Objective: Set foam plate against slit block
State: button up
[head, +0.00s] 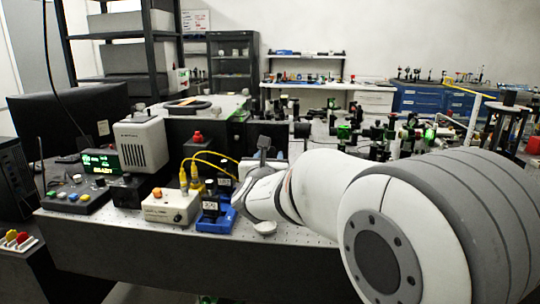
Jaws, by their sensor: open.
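I cannot make out the foam plate or the slit block with certainty in the head view. My white arm reaches in from the right, and its wrist end hangs over the front of the bench. The jaws of my gripper do not show; the wrist and arm links cover that spot. Beside the wrist, on its left, a blue holder (216,221) with a dark upright piece stands near the bench's front edge. A small dark grey paddle-shaped piece (264,144) shows just above the wrist. Much of the bench to the right is hidden behind my arm.
A white control box (171,206) with yellow cables (209,160) stands left of the blue holder. Further left are a vented grey box (141,145), a green-lit display (101,161) and a button console (75,195). Many optical mounts crowd the bench behind my arm.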

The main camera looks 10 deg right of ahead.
aim_at(272, 150)
jog(key=shift+x, duration=2.3)
jog(key=shift+c, duration=0.3)
grip_shut()
